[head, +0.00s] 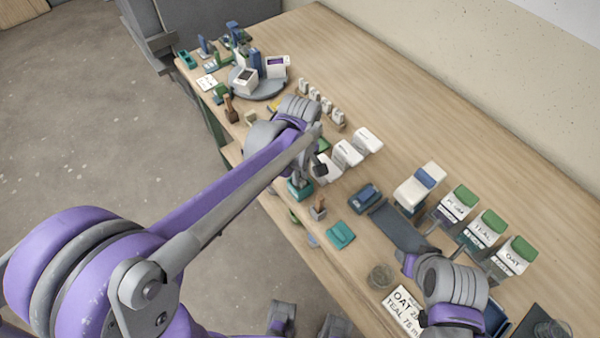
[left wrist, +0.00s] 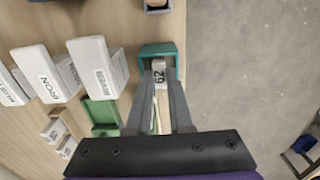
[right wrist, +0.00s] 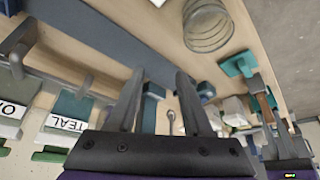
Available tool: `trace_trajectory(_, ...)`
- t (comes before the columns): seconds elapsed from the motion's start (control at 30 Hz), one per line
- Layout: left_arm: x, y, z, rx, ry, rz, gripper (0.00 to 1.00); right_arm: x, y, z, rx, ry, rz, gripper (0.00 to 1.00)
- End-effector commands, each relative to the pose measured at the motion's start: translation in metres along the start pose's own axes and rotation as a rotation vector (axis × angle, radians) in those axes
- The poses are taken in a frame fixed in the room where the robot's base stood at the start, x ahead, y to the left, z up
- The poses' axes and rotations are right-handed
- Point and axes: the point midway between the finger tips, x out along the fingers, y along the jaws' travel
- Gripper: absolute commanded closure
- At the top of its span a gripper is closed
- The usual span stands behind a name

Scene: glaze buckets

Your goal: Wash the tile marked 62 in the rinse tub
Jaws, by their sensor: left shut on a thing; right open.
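The tile marked 62 (left wrist: 159,75) is between the fingers of my left gripper (left wrist: 160,88), which is shut on it. A small teal holder (left wrist: 172,52) surrounds the tile's far end in the left wrist view; I cannot tell whether they touch. The teal holder shows below the gripper in the head view (head: 299,189). White tubs (left wrist: 97,67) stand left of the tile; one label reads IRON, another is too blurred to read surely, so I cannot tell which is the rinse tub. My right gripper (right wrist: 158,82) is open and empty above the table's near right part.
A grey turntable (head: 263,91) holds boxes at the far end. The table's wall side is clear.

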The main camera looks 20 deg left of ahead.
Motion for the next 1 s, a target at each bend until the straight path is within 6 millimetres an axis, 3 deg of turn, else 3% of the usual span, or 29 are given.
trace_trajectory(0.77,-0.0078,0.0003,-0.0002,0.000,0.000,0.001,1.00,-0.0038,0.0000,-0.0033,0.000,0.002,0.000,0.50)
trace_trajectory(1.0,0.0001,-0.0001,0.0000,0.000,0.000,0.000,1.00,0.0015,0.0000,0.0011,0.000,-0.001,0.000,0.50)
